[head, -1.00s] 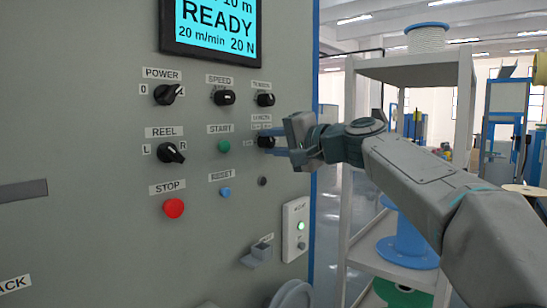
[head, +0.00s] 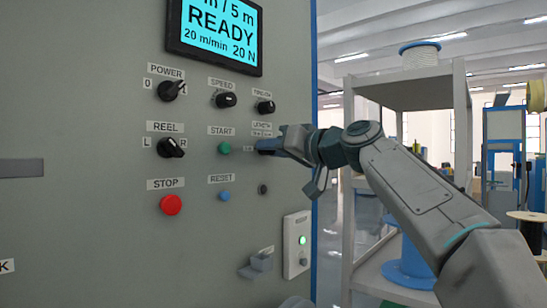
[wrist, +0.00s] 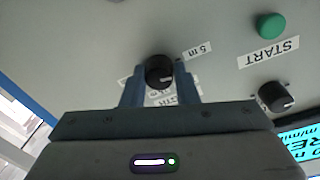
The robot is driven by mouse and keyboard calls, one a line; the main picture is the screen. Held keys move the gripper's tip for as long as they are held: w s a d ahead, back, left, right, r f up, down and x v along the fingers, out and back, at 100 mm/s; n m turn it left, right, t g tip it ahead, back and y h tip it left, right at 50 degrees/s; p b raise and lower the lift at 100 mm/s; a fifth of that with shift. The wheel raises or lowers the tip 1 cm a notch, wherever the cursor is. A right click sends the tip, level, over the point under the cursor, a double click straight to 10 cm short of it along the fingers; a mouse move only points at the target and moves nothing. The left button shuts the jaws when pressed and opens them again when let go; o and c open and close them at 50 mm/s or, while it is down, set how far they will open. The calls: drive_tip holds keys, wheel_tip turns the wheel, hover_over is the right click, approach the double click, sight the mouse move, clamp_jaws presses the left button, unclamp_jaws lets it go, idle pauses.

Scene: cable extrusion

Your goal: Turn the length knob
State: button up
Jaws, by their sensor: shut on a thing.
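The length knob (head: 264,147) is black and sits on the grey panel at the right, under the LENGTH label (head: 262,126). It is partly hidden by my gripper (head: 276,147) in the head view. In the wrist view the knob (wrist: 159,70) sits between the two blue fingers of my gripper (wrist: 159,78), which are shut on its sides. A "5 m" label (wrist: 198,50) is beside the knob there; other labels are partly covered by the fingers. The screen (head: 216,30) shows READY, 5 m, 20 m/min and 20 N.
The tension knob (head: 265,107) is just above, and the green START button (head: 224,148) is to the left. The blue RESET button (head: 225,196) and red STOP button (head: 171,205) are lower. A white shelf (head: 400,90) with reels stands right of the panel.

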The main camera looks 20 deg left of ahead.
drive_tip(key=shift+n+b, duration=0.4)
drive_tip(key=shift+n, duration=0.5)
drive_tip(key=o, duration=1)
drive_tip(key=b+v, duration=0.4)
drive_tip(key=v, duration=0.9)
drive_tip(key=shift+d+f, duration=0.15)
drive_tip(key=shift+d, duration=0.2)
drive_tip(key=shift+p, duration=0.3)
